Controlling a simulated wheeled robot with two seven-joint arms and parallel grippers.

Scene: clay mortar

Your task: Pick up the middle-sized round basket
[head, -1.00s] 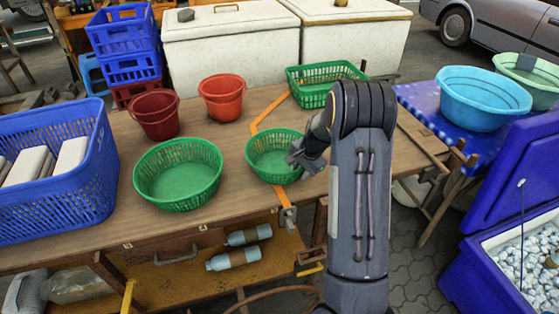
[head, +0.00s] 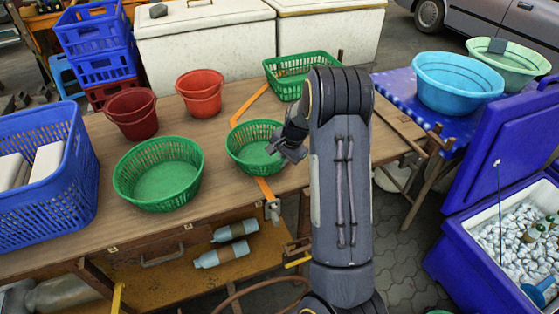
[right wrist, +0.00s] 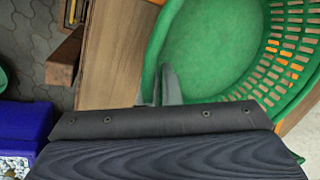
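Two round green baskets stand on the wooden table in the head view: a larger one (head: 163,178) at left and a smaller one (head: 252,157) to its right. My right gripper (head: 286,153) is at the right rim of the smaller basket, with its fingers apart. In the right wrist view the green basket (right wrist: 215,50) fills the upper right, and a grey finger shows against its inside near the left rim. The rim does not look gripped. Exact contact is hard to tell. My left gripper is out of view.
A blue crate (head: 78,195) stands at the table's left end. Two red buckets (head: 133,115) and a green rectangular basket (head: 275,83) stand behind the round baskets. A blue cooler (head: 458,245) is at right. Bare wood lies between the two round baskets.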

